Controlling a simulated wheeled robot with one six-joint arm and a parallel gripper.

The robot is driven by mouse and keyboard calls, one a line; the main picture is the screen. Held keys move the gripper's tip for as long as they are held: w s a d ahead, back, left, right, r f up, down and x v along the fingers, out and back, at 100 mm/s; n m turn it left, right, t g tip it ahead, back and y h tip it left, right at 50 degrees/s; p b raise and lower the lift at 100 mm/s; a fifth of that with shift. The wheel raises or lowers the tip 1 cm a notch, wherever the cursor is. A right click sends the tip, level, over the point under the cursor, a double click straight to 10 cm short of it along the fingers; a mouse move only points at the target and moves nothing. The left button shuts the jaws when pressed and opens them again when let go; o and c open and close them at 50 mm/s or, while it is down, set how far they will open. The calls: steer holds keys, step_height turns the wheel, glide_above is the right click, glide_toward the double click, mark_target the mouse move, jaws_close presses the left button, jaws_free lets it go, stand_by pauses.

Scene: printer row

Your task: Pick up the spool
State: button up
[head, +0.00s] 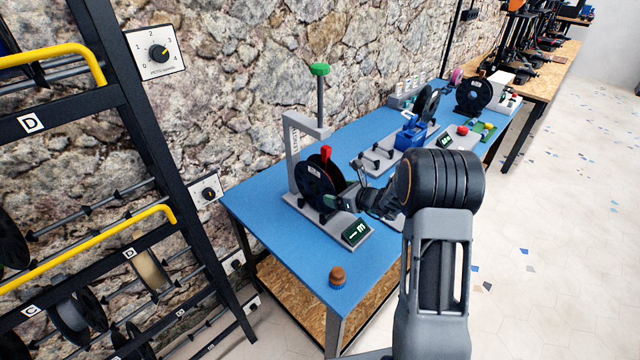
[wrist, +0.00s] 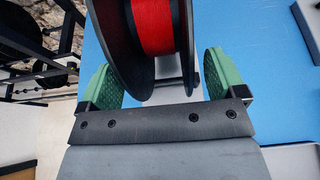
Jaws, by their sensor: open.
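The spool (head: 313,187) has black flanges and stands upright on a grey fixture (head: 340,234) with a small display, on the blue table. In the wrist view the spool (wrist: 152,25) shows red filament between its two black flanges. My gripper (head: 350,200) is at the spool's near right side in the head view. In the wrist view my gripper (wrist: 158,82) is open, with one green pad on each side of the spool's lower edge. A gap shows beside each flange, wider on the right. The spool's far side is out of the wrist view.
A grey post and arm (head: 295,150) stand beside the spool, with a green-capped rod (head: 320,70) behind. Another fixture with a blue part (head: 410,133) and further black spools (head: 474,94) stand farther along. A brown-topped brush (head: 337,276) sits near the front edge. A black rack (head: 130,110) stands left.

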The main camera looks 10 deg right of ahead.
steer(key=shift+x, duration=1.1)
steer(key=shift+c, duration=0.2)
steer(key=shift+r, duration=0.15)
steer(key=c, duration=1.3)
steer(key=shift+r, duration=0.1)
steer(key=f+b+v, duration=0.1)
steer(key=v, duration=0.5)
steer(key=s+f+v, duration=0.1)
steer(key=v, duration=0.4)
steer(key=d+f+b+v, duration=0.1)
steer(key=f+v, duration=0.1)
steer(key=v, duration=0.4)
steer(key=shift+s+d+r+b, duration=0.2)
steer(key=shift+s+b, duration=0.1)
steer(key=shift+s, duration=0.15)
